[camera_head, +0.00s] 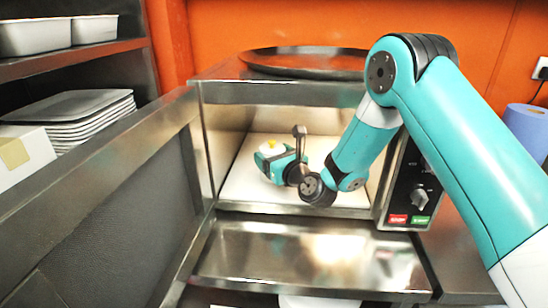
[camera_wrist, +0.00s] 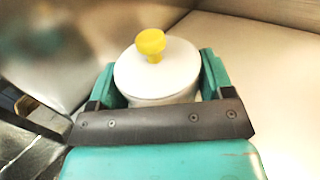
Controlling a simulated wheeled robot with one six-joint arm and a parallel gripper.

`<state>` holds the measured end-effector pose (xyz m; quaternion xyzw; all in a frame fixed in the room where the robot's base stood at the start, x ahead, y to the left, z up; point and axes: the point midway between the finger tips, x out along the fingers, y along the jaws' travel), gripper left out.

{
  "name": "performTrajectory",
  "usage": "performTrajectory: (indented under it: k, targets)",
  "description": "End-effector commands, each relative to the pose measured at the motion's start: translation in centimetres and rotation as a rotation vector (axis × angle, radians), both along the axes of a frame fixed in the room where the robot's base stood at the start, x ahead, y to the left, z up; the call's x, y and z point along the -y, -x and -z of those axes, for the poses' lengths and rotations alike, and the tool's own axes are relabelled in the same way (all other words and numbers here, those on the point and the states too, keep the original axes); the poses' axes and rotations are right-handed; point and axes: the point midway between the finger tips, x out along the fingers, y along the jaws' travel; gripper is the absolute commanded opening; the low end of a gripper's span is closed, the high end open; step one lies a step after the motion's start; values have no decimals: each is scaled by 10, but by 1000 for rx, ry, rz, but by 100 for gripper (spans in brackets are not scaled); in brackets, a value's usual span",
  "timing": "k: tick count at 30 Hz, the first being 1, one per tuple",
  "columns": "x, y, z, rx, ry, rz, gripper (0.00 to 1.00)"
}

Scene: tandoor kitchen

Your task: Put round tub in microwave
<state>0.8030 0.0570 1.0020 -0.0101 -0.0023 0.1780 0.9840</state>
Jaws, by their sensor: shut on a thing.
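The round tub (camera_wrist: 157,73) is white with a yellow knob on its lid, seen best in the wrist view. It sits upright between the two teal fingers of my gripper (camera_wrist: 158,82), which is shut on it. In the head view the tub (camera_head: 271,148) shows only in part behind my gripper (camera_head: 279,160). Both are inside the open microwave (camera_head: 282,92), over its pale floor, left of the middle. I cannot tell whether the tub touches the floor. The microwave door (camera_head: 115,165) stands open on the left.
A dark round tray (camera_head: 305,61) lies on top of the microwave. The control panel (camera_head: 410,190) is at its right side. A shelf with white containers (camera_head: 34,37) and stacked trays (camera_head: 78,117) stands at left. A blue paper roll (camera_head: 527,128) is at far right.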

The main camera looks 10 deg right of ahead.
Motion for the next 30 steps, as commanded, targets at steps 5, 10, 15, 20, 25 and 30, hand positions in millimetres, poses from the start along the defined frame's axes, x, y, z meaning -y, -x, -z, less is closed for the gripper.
performTrajectory:
  k: [5,10,15,20,25,30]
  targets:
    - [0,0,2,0,0,0,95]
    - [0,0,2,0,0,0,100]
    - [1,1,-1,0,0,1,100]
    - [6,13,6,0,-1,2,100]
    - [15,36,8,1,-1,2,100]
    - [25,63,8,1,0,3,100]
